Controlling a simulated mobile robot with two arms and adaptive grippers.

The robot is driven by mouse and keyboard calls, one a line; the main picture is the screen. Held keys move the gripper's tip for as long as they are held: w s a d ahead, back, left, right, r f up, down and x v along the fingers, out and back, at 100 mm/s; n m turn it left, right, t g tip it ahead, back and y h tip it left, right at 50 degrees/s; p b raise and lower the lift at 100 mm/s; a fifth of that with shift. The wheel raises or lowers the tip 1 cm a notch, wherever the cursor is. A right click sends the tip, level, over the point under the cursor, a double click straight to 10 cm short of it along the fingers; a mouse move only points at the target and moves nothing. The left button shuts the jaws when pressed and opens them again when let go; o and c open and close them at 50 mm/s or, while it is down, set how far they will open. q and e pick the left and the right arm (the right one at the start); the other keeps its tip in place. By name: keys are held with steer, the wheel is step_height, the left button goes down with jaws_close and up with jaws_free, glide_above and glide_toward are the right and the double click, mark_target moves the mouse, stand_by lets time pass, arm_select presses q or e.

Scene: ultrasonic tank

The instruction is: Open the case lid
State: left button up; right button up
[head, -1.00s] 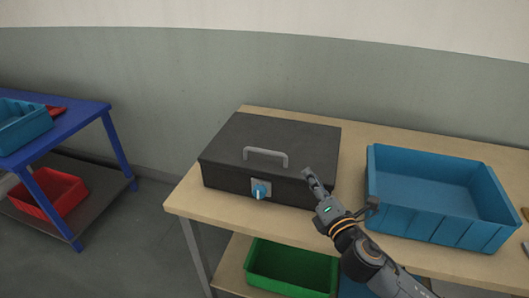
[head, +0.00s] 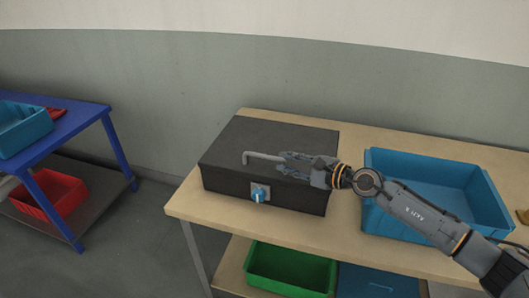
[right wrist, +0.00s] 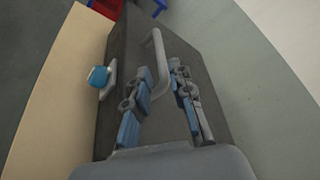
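The dark case (head: 230,150) sits on the wooden table with its lid down. A grey bar handle (head: 262,156) stands on the lid, and a blue latch knob (head: 259,194) is on the front face. My right gripper (head: 284,162) is over the lid at the handle's right end, which it partly hides in the head view. In the right wrist view the handle (right wrist: 159,62) reaches in between the fingers of the right gripper (right wrist: 164,75). The fingers are apart, with a gap beside the bar. My left gripper is not in view.
A blue bin (head: 440,190) stands right of the case, under my right arm. A green bin (head: 290,268) is on the shelf below. A blue cart (head: 85,115) with bins stands at the left, across clear floor. The table top (head: 190,205) has bare strips around the case.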

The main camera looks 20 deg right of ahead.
mark_target(270, 158)
steer(key=p+x, duration=0.1)
steer(key=x, duration=0.7)
steer(key=shift+w+a, duration=0.1)
steer(key=shift+w, duration=0.05)
jaws_close()
